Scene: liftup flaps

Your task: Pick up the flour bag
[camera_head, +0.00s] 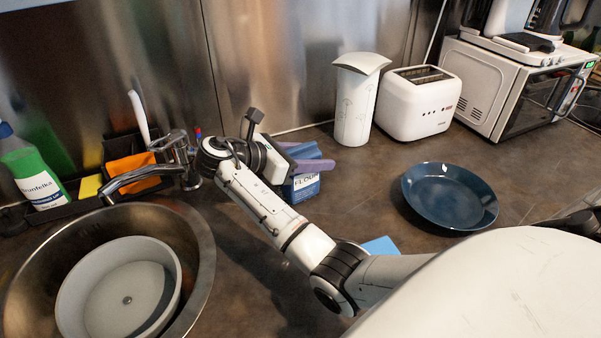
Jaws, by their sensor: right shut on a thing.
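The blue flour bag (304,188) with a white FLOUR label stands upright on the dark counter, behind my right forearm. My right gripper (318,157) reaches it from the left side, with its purple fingers across the bag's upper part. The gripper is shut on the bag. My wrist and forearm hide the bag's left and lower left parts. I cannot tell whether the bag's base touches the counter. My left gripper is out of view.
A white canister (355,105), a toaster (418,104) and a microwave (515,90) stand along the back. A blue plate (449,194) lies to the right. A sink (190,230) with a pot (120,290) and a faucet (145,175) is on the left. The counter between bag and plate is clear.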

